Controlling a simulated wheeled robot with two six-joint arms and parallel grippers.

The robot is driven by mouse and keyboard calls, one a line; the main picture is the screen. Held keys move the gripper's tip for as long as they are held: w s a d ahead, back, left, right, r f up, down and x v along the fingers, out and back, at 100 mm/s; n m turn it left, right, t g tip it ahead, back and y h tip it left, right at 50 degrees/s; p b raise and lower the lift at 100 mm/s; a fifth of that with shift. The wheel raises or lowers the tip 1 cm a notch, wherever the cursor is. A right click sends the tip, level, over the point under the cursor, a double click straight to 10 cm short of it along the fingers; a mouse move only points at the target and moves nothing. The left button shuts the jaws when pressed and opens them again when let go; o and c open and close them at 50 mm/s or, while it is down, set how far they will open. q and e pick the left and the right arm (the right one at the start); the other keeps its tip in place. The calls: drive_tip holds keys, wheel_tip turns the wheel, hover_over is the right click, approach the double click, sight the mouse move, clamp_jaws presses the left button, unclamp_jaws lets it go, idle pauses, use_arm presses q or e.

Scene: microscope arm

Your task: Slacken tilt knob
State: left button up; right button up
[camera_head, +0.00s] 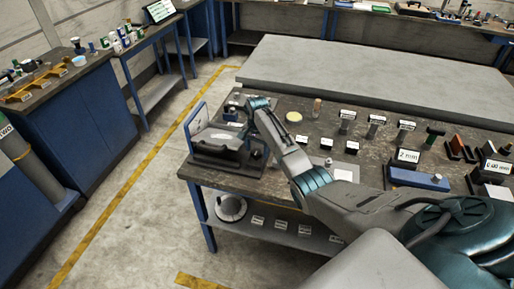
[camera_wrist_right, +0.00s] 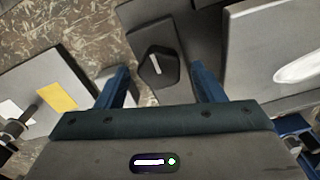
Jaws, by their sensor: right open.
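A black knob (camera_wrist_right: 158,70) with a white pointer line shows in the right wrist view, against a dark grey block (camera_wrist_right: 172,25). I take it for the tilt knob. My right gripper (camera_wrist_right: 161,82) is open, with one blue finger on each side of the knob and a visible gap to both. In the head view my right arm reaches left across the bench, and its gripper (camera_head: 256,106) is beside a grey apparatus (camera_head: 218,138) on a dark base. I cannot pick out the knob surely there. My left gripper is not in view.
A blue-framed panel (camera_head: 196,122) stands at the apparatus's left. The workbench (camera_head: 283,172) carries a yellow disc (camera_head: 294,116), small labelled blocks and a "2 mm" block (camera_head: 408,156). A large grey slab (camera_head: 380,75) lies behind. Floor to the left is clear.

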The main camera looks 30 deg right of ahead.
drive_tip(key=c, duration=1)
drive_tip(key=shift+n, duration=0.3)
drive_tip(key=n+p, duration=0.2)
drive_tip(key=shift+r+n, duration=0.15)
drive_tip(key=shift+n, duration=0.25)
drive_tip(key=n+p, duration=0.1)
drive_tip(key=n, duration=0.2)
drive_tip(key=shift+w+a+n, duration=0.1)
drive_tip(key=shift+n, duration=0.3)
drive_tip(key=n+p, duration=0.1)
drive_tip(key=n, duration=0.3)
drive_tip(key=shift+w+a+n+p, duration=0.15)
drive_tip(key=shift+n+p, duration=0.4)
drive_tip(key=shift+n, duration=1.65)
